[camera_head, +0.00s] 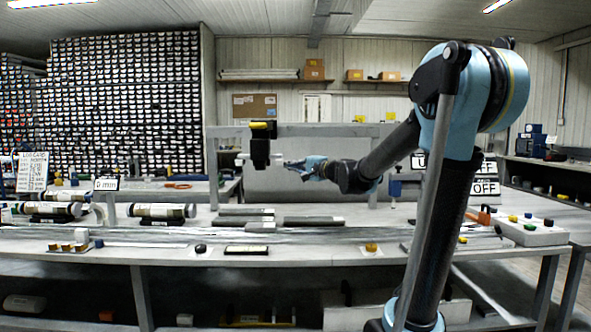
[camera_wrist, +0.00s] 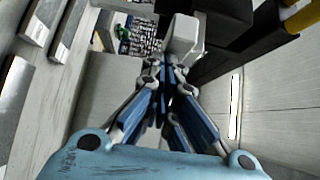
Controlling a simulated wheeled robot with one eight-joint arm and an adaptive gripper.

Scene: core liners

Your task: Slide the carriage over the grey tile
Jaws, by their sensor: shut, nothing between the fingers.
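The carriage (camera_head: 260,150) is a black block with a yellow top, mounted on a grey crossbeam (camera_head: 330,130) above the bench. White stubs stick out on both its sides. My gripper (camera_head: 289,165) is shut and empty, just right of the right-hand stub (camera_head: 276,158). In the wrist view the fingertips (camera_wrist: 167,72) point at the white stub (camera_wrist: 184,36), with the black carriage (camera_wrist: 228,50) beyond to the right; I cannot tell whether they touch. Flat grey pieces (camera_head: 247,211) lie on the bench below the carriage; I cannot tell which one is the grey tile.
Core tubes (camera_head: 160,211) lie on the bench at left, near a "0 mm" sign (camera_head: 106,184). A pale switch box (camera_head: 530,231) stands at right. Space around the carriage along the beam looks clear.

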